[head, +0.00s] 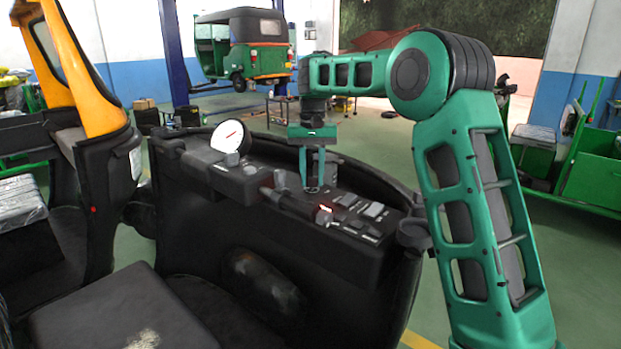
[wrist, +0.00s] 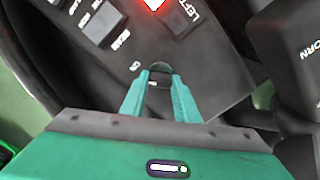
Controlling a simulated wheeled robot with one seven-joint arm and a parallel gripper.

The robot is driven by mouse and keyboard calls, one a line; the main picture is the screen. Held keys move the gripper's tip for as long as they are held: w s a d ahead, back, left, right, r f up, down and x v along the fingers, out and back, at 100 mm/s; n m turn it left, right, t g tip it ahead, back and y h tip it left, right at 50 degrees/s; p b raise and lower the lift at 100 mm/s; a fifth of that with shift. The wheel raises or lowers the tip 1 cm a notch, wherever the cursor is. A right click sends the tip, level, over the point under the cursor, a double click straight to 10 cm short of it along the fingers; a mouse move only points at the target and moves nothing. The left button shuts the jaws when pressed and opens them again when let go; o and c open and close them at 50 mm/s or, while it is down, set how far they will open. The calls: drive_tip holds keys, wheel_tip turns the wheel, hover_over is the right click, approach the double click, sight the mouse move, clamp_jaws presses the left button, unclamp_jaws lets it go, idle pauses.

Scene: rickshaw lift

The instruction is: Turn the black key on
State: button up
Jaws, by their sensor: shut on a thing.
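The black key (wrist: 159,72) is in the black dashboard panel (head: 375,255). In the wrist view it shows as a small dark rounded piece between the tips of my green fingers. My gripper (wrist: 159,85) is shut on it, one finger on each side. In the head view my gripper (head: 312,188) points down onto the top of the panel, and the key is too small to make out there. Most of the key's body is hidden between the fingers, so I cannot tell which way it is turned.
Rocker switches (head: 346,199) and a lit red indicator (head: 323,214) lie beside my gripper. A white round gauge (head: 230,136) stands to the left. The rickshaw's seat (head: 125,315) is in front. A green rickshaw (head: 245,45) hangs on a lift behind.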

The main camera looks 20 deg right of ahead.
sight(311, 177)
drive_tip(key=shift+w+r+m, duration=0.1)
drive_tip(key=shift+m, duration=0.7)
drive_tip(key=shift+a, duration=0.1)
drive_tip(key=o, duration=1)
drive_tip(key=shift+o, duration=0.2)
drive_tip(key=shift+r, duration=0.1)
wheel_tip(311, 177, up, 10)
drive_tip(key=shift+r, duration=0.25)
